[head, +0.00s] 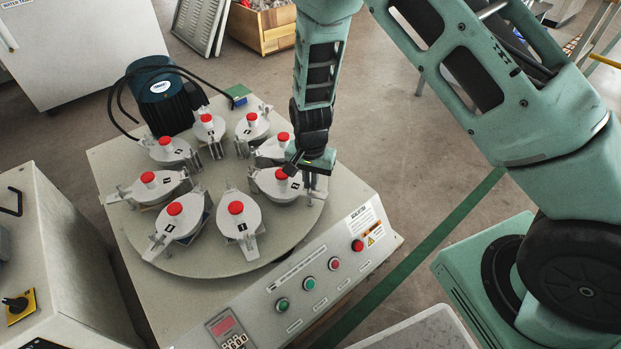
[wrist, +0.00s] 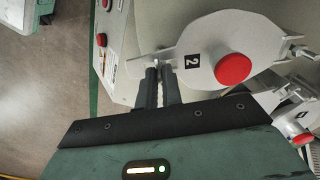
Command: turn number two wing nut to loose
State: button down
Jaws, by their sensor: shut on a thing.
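The number two lid (head: 273,184) is a pale grey clamp with a red knob on the right side of the round turntable. In the wrist view its label "2" shows on the lid (wrist: 207,48). My gripper (head: 312,187) is at the lid's right end, over the turntable's edge. In the wrist view my gripper (wrist: 160,76) has its two dark fingers close together at the tip of the lid's arm. They are shut on the number two wing nut, which is mostly hidden between them. Its exact angle cannot be told.
Several similar red-knobbed clamps stand around the turntable (head: 200,262). A dark motor (head: 160,98) with black cables stands behind. The control panel (head: 300,290) with buttons is along the front. A grey cabinet (head: 60,265) stands left. Open floor (head: 400,150) lies right of the machine.

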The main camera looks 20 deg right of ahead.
jog(key=n+p, duration=0.4)
jog(key=n, duration=0.1)
jog(key=shift+r+n, duration=0.2)
jog(key=shift+n, duration=0.1)
jog(key=n+p, duration=0.3)
jog(key=n, duration=0.2)
jog(key=n+p, duration=0.2)
jog(key=n, duration=0.4)
jog(key=shift+f+n, duration=0.15)
jog(key=shift+n, duration=0.15)
jog(key=c, duration=1.6)
grip_release()
jog(key=shift+o, duration=0.2)
jog(key=shift+p, duration=0.3)
